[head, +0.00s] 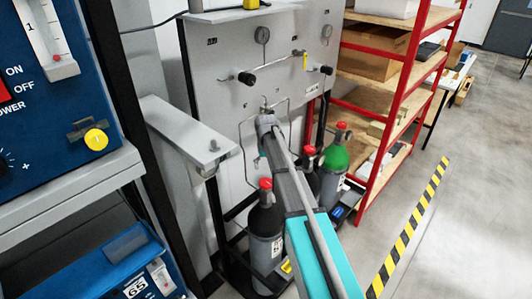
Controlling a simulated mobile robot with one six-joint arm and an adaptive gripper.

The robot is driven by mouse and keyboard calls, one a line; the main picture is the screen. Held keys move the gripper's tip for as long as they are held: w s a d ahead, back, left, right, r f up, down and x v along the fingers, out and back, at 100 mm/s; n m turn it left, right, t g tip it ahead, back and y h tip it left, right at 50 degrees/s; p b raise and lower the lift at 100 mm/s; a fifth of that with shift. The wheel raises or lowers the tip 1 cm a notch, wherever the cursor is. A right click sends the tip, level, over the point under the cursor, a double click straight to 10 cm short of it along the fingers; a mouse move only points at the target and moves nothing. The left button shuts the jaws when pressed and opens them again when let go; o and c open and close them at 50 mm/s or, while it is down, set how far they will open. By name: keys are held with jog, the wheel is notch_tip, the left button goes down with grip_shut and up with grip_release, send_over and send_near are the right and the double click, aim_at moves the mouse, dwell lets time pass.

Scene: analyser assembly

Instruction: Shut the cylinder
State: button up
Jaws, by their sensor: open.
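Several gas cylinders stand upright below the grey panel. The nearest cylinder (265,242) is dark with a grey lower body and a red cap (265,184). A green-topped cylinder (335,160), also with a red cap (341,126), stands farther right. Between them another dark cylinder with a red cap (309,150) is partly hidden by my arm. Whether any valve is open or closed cannot be told. My arm reaches from the bottom middle up in front of the panel. Its gripper does not show, so its place relative to the cylinders cannot be told.
The upright panel (225,115) carries gauges, dark knobs (247,78) and thin pipes. A grey shelf bracket (190,132) juts out left of it. A blue instrument (95,60) is at far left. A red shelf rack (400,100) stands right. Floor beyond the striped tape (410,225) is clear.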

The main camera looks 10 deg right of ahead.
jog(key=shift+r+p, duration=1.6)
jog(key=shift+r, duration=0.35)
jog(key=s+f+m+b, duration=0.1)
jog(key=s+f+b, duration=0.2)
jog(key=s, duration=1.1)
jog(key=s+f+m+b, duration=0.1)
jog(key=s+f+b, duration=0.2)
jog(key=s, duration=1.1)
jog(key=shift+s+a+f, duration=0.2)
jog(key=shift+s+f, duration=0.05)
jog(key=shift+s, duration=0.1)
